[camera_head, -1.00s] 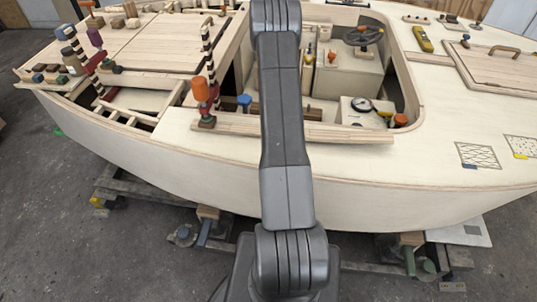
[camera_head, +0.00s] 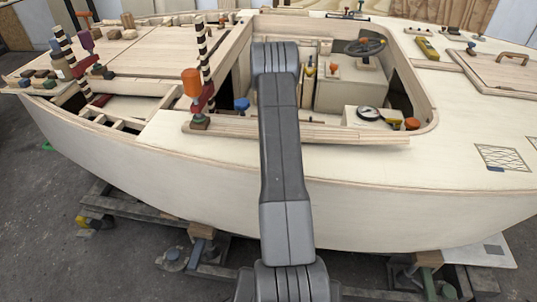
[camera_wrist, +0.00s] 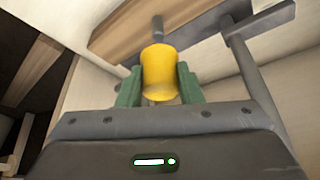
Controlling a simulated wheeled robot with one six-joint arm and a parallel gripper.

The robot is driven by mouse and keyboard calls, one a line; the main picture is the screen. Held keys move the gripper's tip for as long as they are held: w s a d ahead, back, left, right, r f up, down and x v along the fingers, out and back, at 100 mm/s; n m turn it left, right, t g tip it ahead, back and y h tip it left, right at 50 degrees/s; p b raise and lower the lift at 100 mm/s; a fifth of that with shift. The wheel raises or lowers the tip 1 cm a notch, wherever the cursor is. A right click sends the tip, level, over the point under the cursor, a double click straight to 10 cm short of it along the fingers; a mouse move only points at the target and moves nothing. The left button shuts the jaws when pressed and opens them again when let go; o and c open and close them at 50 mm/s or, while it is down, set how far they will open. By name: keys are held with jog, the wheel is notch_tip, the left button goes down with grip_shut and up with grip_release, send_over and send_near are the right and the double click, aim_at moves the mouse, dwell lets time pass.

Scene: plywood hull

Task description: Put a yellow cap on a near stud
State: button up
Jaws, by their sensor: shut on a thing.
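In the wrist view my gripper (camera_wrist: 159,88) has its green fingers closed on both sides of a yellow cap (camera_wrist: 160,70). A thin grey rod (camera_wrist: 158,28), possibly a stud, shows just past the cap's far end, in front of a wooden strip. I cannot tell whether the cap touches it. A second, thicker grey rod (camera_wrist: 257,85) runs at the right below a dark flat bar (camera_wrist: 265,20). In the head view my arm stands over the near side of the hull, and its far end, the gripper and the cap are hidden.
The pale plywood hull (camera_head: 200,185) fills the head view. A clamp with an orange handle (camera_head: 192,82) stands left of my arm.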

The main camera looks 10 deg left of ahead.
notch_tip(320, 180, down, 7)
jog(key=shift+f+b, duration=0.1)
jog(key=shift+b, duration=0.3)
jog(key=o, duration=1)
jog(key=p+v, duration=0.1)
jog(key=v, duration=1.1)
jog(key=shift+s+p, duration=0.1)
jog(key=shift+p, duration=0.3)
